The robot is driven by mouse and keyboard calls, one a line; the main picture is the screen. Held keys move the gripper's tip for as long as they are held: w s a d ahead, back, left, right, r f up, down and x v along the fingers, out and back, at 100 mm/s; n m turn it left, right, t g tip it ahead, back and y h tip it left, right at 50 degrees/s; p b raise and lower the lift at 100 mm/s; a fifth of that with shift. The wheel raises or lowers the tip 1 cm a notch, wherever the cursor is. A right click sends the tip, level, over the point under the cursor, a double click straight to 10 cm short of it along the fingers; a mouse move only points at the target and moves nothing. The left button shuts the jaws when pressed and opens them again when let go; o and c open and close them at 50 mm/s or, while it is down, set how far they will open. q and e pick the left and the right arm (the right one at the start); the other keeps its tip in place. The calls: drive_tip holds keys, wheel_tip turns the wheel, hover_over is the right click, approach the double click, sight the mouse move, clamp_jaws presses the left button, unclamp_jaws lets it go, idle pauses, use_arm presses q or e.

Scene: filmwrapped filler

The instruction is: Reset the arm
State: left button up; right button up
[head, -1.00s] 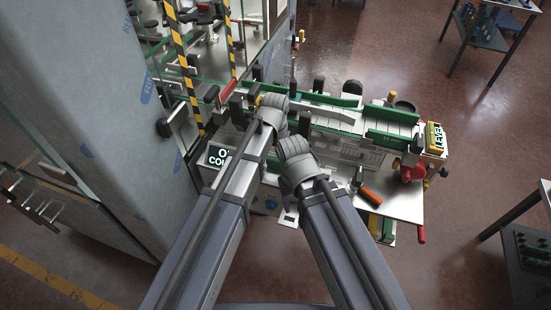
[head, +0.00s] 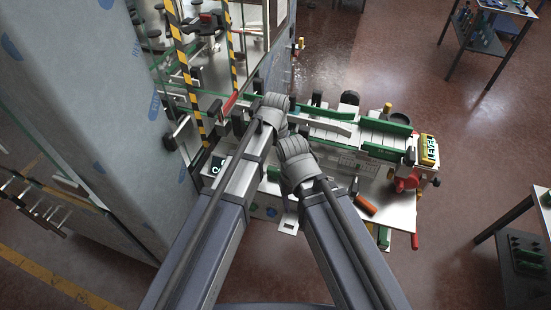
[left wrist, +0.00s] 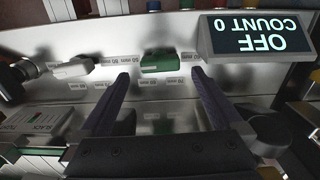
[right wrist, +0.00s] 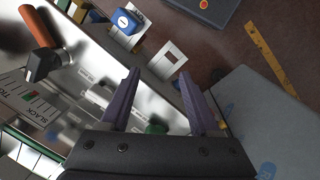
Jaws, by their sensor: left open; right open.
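In the head view my two arms reach forward side by side over a conveyor-like machine (head: 385,148); their gripper fingers are hidden behind the wrists. In the left wrist view my left gripper (left wrist: 161,82) is open, with nothing between its fingers. It points at a metal panel with a green block (left wrist: 160,60), a white block (left wrist: 73,68) and a display (left wrist: 258,36) reading OFF COUNT 0. In the right wrist view my right gripper (right wrist: 159,76) is open and empty. A white plate with a slot (right wrist: 167,60) lies beyond its fingertips.
A tall grey panel (head: 85,110) stands close on the left, beside a frame with yellow-black striped posts (head: 186,75). Side tables (head: 490,45) stand on the right. Open floor (head: 450,145) lies between.

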use_arm(q)
wheel_tip(320, 180, up, 2)
drive_tip(key=shift+r+p, duration=0.1)
drive_tip(key=shift+p, duration=0.5)
use_arm(e)
wheel_tip(320, 180, up, 2)
drive_tip(key=shift+r, duration=0.1)
